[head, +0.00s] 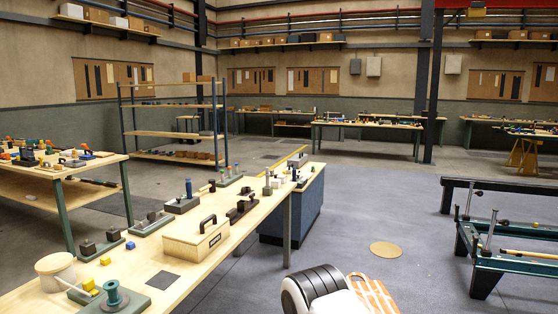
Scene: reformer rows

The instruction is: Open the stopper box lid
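A light wooden box (196,243) with a black arched handle (208,222) on top stands on the long workbench (150,262) in the head view. I take it to be the stopper box. Its lid (190,234) looks closed and flat. A small dark label (215,239) is on its front side; its text is too small to read. Neither of my grippers is in view, and nothing touches the box.
A dark flat square (163,280), a round tub (57,271) and a green spool (114,294) lie nearer on the bench. Blocks and fixtures line its far side. A black-and-white ribbed object (315,286) and an orange-striped cloth (374,294) are at the bottom.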

